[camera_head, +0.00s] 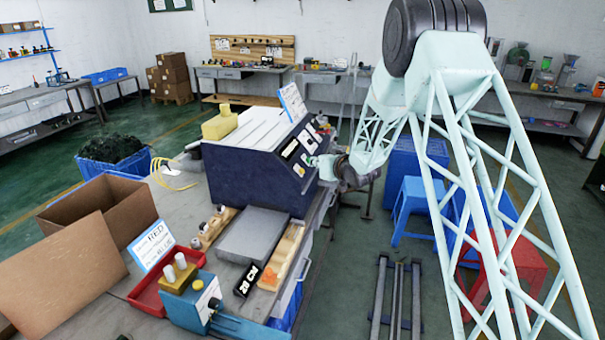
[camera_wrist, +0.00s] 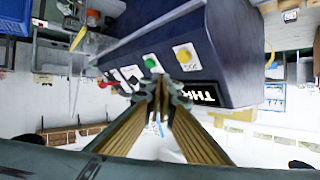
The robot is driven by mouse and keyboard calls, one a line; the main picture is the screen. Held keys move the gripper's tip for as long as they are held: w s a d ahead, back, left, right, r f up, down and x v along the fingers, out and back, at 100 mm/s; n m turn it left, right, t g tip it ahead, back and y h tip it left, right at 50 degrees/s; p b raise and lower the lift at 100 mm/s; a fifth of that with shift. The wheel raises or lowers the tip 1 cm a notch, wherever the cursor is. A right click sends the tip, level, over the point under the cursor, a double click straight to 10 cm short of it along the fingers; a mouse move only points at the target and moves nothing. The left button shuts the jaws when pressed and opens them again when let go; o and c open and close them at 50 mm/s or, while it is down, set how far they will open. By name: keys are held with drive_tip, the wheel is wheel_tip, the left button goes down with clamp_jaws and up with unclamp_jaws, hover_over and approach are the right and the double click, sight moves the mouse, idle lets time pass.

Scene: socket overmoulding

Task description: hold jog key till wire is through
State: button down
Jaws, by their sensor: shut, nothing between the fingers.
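The dark blue machine (camera_head: 245,178) stands on the bench with a sloped panel facing right. In the wrist view its panel (camera_wrist: 130,50) carries a green button (camera_wrist: 152,63), a yellow button (camera_wrist: 184,54) and a lit display (camera_wrist: 203,93). I cannot read which button is the jog key. My gripper (camera_wrist: 160,84) is shut and empty, its tips just by the green button. I cannot tell whether they touch it. A yellow wire (camera_head: 170,176) loops on the bench left of the machine.
In front of the machine are a grey block (camera_head: 253,236), wooden holders (camera_head: 288,255), a red tray (camera_head: 147,298) and a blue-yellow device (camera_head: 196,300). A cardboard box (camera_head: 95,215) is at left. Blue stools (camera_head: 413,205) and a red stool (camera_head: 508,268) stand right of the bench.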

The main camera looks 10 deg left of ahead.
drive_tip(key=shift+w+a+f+b, duration=0.25)
drive_tip(key=shift+a+f+b, duration=0.6)
drive_tip(key=shift+a+f, duration=0.35)
drive_tip(key=shift+a+f, duration=0.1)
drive_tip(key=shift+a, duration=0.1)
idle(0.8)
drive_tip(key=shift+a+f+b, duration=0.15)
drive_tip(key=shift+a+b, duration=0.05)
drive_tip(key=shift+b, duration=0.2)
drive_tip(key=shift+a+f+b, duration=0.3)
drive_tip(key=shift+b, duration=0.05)
idle(1.9)
drive_tip(key=shift+d+r, duration=0.15)
idle(0.7)
drive_tip(key=shift+d+r, duration=0.4)
drive_tip(key=shift+d, duration=0.05)
drive_tip(key=shift+d+r, duration=0.15)
drive_tip(key=shift+s+d+r+p, duration=0.2)
drive_tip(key=shift+d+r+p, duration=0.2)
drive_tip(key=shift+d+r, duration=0.45)
drive_tip(key=shift+s+d+r+p, duration=0.15)
drive_tip(key=shift+d+r+p, duration=0.25)
drive_tip(key=shift+d+r, duration=0.4)
drive_tip(key=shift+d, duration=0.1)
